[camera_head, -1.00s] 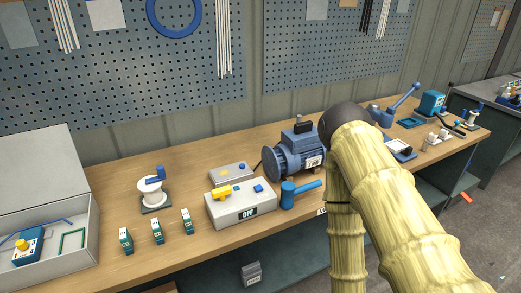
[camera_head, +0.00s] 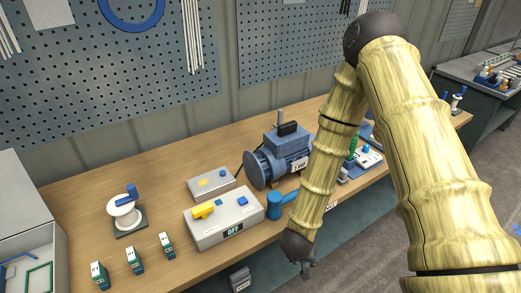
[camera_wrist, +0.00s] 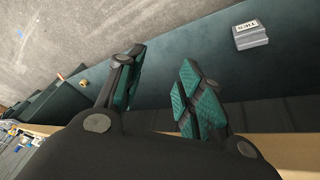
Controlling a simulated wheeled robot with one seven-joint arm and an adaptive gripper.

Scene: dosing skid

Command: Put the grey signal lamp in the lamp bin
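I cannot pick out a grey signal lamp or a lamp bin in either view. My gripper (camera_wrist: 160,78) is open and empty in the wrist view, its green-padded fingers spread apart. In the head view my gripper (camera_head: 306,268) hangs at the bench's front edge, below and right of the grey control box; its fingers are small and dark there. A grey block with a white label (camera_wrist: 251,35) lies on the dark lower shelf beyond the right finger. It also shows in the head view (camera_head: 240,279). My arm hides part of the bench's right side.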

